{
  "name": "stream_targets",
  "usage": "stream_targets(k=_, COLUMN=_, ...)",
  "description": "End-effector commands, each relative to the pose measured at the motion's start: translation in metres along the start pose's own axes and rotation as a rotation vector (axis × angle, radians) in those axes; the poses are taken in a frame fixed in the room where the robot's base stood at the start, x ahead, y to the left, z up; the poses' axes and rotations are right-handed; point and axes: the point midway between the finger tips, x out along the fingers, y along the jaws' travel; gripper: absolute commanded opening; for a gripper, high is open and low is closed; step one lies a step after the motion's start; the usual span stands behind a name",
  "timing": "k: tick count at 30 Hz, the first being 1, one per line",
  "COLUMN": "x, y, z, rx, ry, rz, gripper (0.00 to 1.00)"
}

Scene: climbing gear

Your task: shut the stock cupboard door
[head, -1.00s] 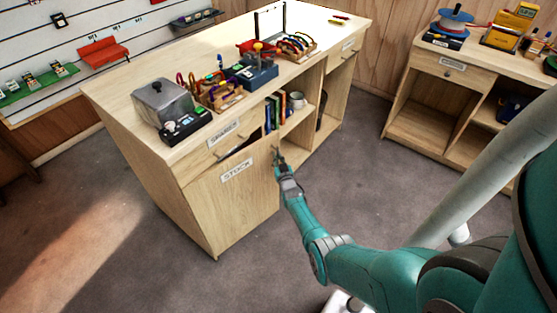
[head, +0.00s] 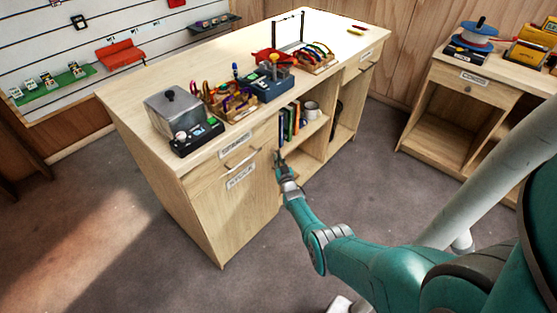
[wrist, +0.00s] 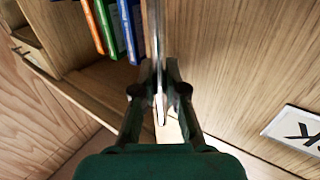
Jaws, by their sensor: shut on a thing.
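The stock cupboard door (head: 240,215) is the pale wood panel with the STOCK label, below the SPARES drawer (head: 235,150) at the counter's near end. It looks flush or almost flush with the front, with no clear gap. My gripper (head: 279,158) is at the door's upper right edge. In the wrist view my gripper (wrist: 159,95) is shut on a thin upright metal bar, the door handle (wrist: 158,60). The door face with part of its label (wrist: 298,132) lies to its right. The fingers hide part of the handle.
Open shelves with books (head: 290,122) and a mug (head: 310,109) lie right beside the door. A grey metal box (head: 174,107) and other gear stand on the counter top. Another wooden bench (head: 445,110) is at the right. Grey floor before the door is clear.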

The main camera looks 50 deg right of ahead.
Motion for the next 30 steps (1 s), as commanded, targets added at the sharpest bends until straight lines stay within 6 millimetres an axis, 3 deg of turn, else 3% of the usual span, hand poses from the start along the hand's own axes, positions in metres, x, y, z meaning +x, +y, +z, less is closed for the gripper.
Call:
stream_targets(k=5, x=0.005, y=-0.004, z=-0.006, rx=-0.002, ry=0.006, rz=-0.007, gripper=0.0)
stream_targets(k=6, x=0.005, y=-0.005, z=-0.006, rx=-0.002, ry=0.006, rz=-0.007, gripper=0.21)
stream_targets(k=8, x=0.005, y=-0.004, z=-0.006, rx=-0.002, ry=0.006, rz=-0.007, gripper=0.36)
stream_targets(k=20, x=0.002, y=-0.003, z=-0.003, rx=-0.001, ry=0.004, rz=-0.004, gripper=0.37)
stream_targets(k=30, x=-0.021, y=-0.002, z=-0.001, rx=0.0, ry=0.004, rz=-0.004, gripper=0.37)
